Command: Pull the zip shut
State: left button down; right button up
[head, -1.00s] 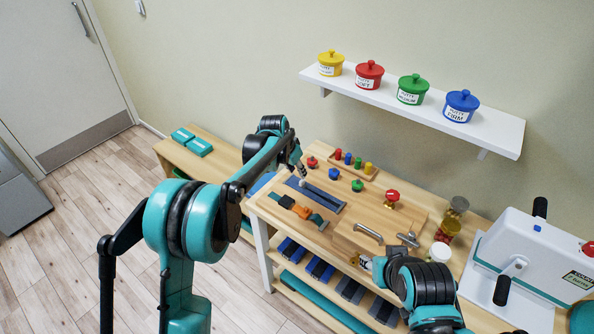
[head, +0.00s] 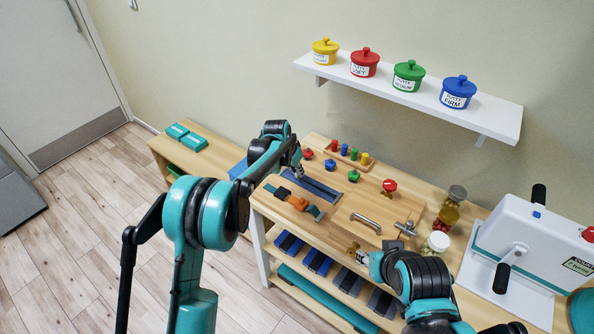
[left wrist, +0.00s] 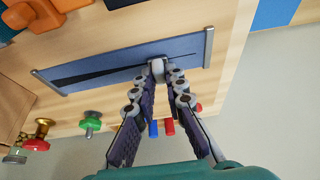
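The zip panel is a blue strip (head: 322,189) set in the wooden bench top. It also shows in the left wrist view (left wrist: 105,64), with a dark, narrow gap running along it to the left of my gripper. My left gripper (head: 299,174) is over the panel near its far-left end. In the left wrist view its fingertips (left wrist: 158,70) come together on a small pale zip pull (left wrist: 157,63), which they largely hide. My right gripper (head: 363,257) is low at the bench's front edge, away from the zip; its fingers are too small to read.
An orange buckle strap (head: 297,202) lies in front of the panel. Coloured knobs (head: 354,176) and a peg block (head: 349,155) are behind and right. A metal handle (head: 366,222) and jars (head: 450,213) stand further right. Coloured pots sit on a wall shelf (head: 412,95).

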pick_arm(q)
jog(key=shift+d, duration=0.1)
jog(key=s+d, duration=0.2)
jog(key=d, duration=0.2)
jog(key=s+d, duration=0.6)
jog(key=d, duration=0.1)
jog(key=shift+s+d+p, duration=0.25)
jog(key=shift+d+p, duration=0.05)
jog(key=shift+p, duration=0.05)
jog(key=c, duration=1.6)
grip_release()
jog(key=shift+s+d, duration=0.1)
jog(key=shift+d, duration=0.05)
jog(key=shift+o, duration=0.2)
jog(key=shift+a+r, duration=0.2)
jog(key=shift+r, duration=0.1)
jog(key=v, duration=1.1)
jog(key=shift+r, duration=0.15)
